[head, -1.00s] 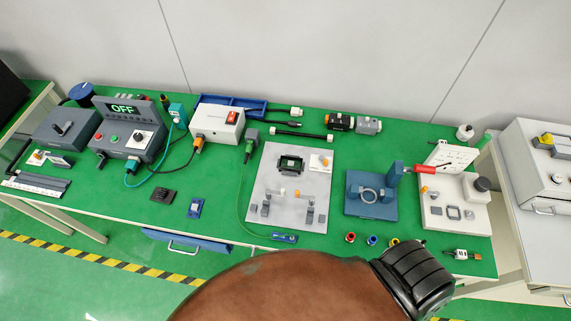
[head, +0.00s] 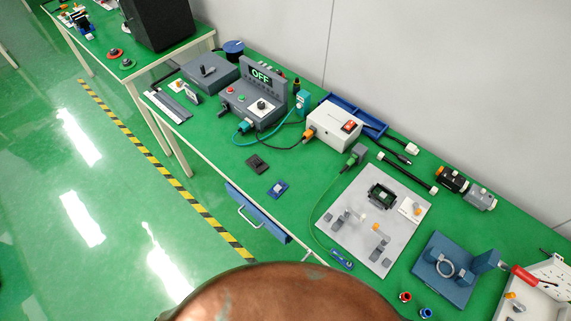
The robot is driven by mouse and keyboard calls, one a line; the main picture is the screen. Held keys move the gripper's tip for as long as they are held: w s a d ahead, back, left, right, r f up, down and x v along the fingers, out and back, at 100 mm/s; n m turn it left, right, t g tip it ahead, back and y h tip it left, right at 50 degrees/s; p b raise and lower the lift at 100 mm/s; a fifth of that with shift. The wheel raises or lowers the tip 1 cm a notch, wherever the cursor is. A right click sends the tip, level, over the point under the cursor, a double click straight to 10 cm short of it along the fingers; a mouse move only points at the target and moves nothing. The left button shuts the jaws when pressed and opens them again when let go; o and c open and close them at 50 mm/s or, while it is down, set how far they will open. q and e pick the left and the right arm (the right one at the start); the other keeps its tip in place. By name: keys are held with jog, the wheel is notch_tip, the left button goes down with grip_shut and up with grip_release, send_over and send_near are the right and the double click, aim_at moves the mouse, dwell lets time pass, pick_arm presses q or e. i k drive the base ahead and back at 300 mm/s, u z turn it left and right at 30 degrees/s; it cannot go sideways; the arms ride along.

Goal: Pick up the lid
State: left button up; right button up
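A small dark ribbed plate (head: 257,163) lies flat on the green bench top near its front edge, left of a small blue module (head: 277,189). It may be the lid, but I cannot tell for sure. A grey fixture plate (head: 350,222) to the right carries a black square socket with a green chip (head: 382,195) and small clamps. Neither of my grippers shows in the head view. A brown rounded shape fills the bottom middle and hides part of the bench front.
A control box reading OFF (head: 254,105), a white power box with a red switch (head: 334,126) and cables stand along the back. A blue fixture (head: 445,270) stands right. A blue drawer (head: 257,213) juts below the front edge. Open floor lies left.

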aim_at(256, 163)
jog(key=z, duration=3.15)
jog(key=k, duration=1.65)
jog(key=u, duration=1.35)
jog(key=i, duration=0.5)
